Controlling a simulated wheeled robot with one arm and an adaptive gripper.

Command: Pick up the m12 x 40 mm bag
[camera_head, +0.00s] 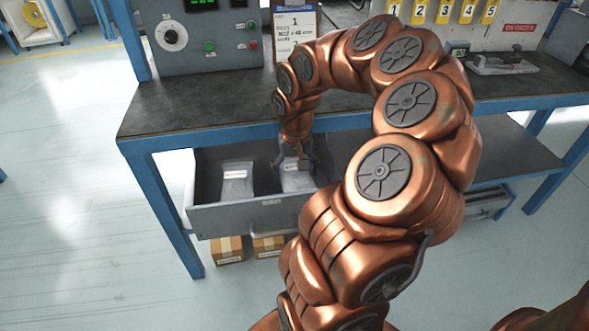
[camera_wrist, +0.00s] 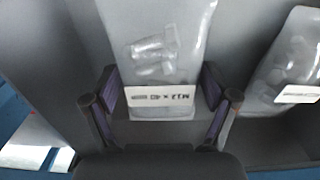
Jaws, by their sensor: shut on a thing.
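The m12 x 40 mm bag (camera_wrist: 160,50) is clear plastic with metal bolts inside. Its white label reads M12 x 40 upside down in the wrist view. In the head view the bag (camera_head: 297,182) is in the right part of the open drawer (camera_head: 250,216), partly hidden by my gripper (camera_head: 293,160). My gripper (camera_wrist: 163,98) reaches down into the drawer and is shut on the bag, with one finger at each side of its labelled end. I cannot tell whether the bag touches the drawer floor.
A second clear bag (camera_head: 237,182) with a white label lies left in the drawer; it also shows in the wrist view (camera_wrist: 290,75). The bench top (camera_head: 220,108) overhangs the drawer's back. Cardboard boxes (camera_head: 228,250) sit below. A sign (camera_head: 295,30) stands on the bench.

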